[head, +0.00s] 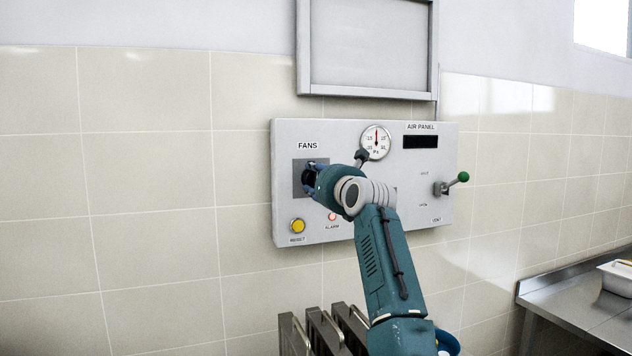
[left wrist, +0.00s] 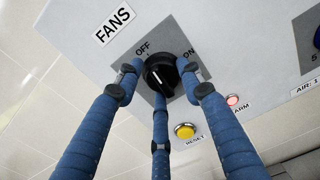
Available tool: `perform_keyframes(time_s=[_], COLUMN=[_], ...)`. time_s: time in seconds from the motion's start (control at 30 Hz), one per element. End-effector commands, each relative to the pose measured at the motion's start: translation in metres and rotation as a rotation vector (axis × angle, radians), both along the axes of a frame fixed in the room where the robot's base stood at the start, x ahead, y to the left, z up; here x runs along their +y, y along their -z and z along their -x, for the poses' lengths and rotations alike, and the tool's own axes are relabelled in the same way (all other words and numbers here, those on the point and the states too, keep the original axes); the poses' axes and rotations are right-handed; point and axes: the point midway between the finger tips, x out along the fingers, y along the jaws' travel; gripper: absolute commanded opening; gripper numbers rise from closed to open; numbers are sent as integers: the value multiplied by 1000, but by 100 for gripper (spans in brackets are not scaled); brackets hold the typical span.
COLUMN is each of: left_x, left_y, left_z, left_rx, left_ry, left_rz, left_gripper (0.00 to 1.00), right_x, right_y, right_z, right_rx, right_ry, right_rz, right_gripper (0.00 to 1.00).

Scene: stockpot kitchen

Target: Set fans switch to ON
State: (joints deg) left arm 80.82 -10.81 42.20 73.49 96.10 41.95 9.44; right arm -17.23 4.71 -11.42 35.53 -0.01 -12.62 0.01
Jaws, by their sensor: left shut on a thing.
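The fans switch is a black rotary knob (left wrist: 162,70) on a grey square plate (head: 299,189), under the FANS label on the pale wall panel (head: 340,137). In the left wrist view, OFF stands above the knob to the left and ON to the right. A short white mark shows on the knob's face; I cannot tell surely which label it matches. My left gripper (head: 310,179) is at the switch, its blue fingers shut around the knob. In the head view the gripper hides most of the knob. My right gripper is not in view.
Below the switch are a yellow reset button (head: 298,226) and a red alarm lamp (head: 332,216). A round gauge (head: 376,139) and a green-tipped vent lever (head: 459,179) are to the right. A steel counter (head: 590,305) stands at the right.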

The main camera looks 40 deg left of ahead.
Motion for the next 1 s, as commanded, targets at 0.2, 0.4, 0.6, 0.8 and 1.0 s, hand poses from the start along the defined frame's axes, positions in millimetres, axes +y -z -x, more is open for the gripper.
perform_keyframes(time_s=[0.2,0.4,0.6,0.8,1.0], left_x=[-1,-2,-2,-3,-3], left_y=[-6,-7,-6,-5,-5], left_z=[-1,-1,-2,-3,-3], left_rx=[143,310,479,649,817], left_ry=[3,2,1,0,-1], left_rz=[-94,-182,-269,-356,-443], left_gripper=[12,12,12,12,12], right_x=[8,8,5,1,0], right_y=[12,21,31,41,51], right_z=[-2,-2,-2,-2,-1], right_rx=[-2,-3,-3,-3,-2], right_ry=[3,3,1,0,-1], right_rz=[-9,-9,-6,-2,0], right_gripper=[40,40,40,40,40])
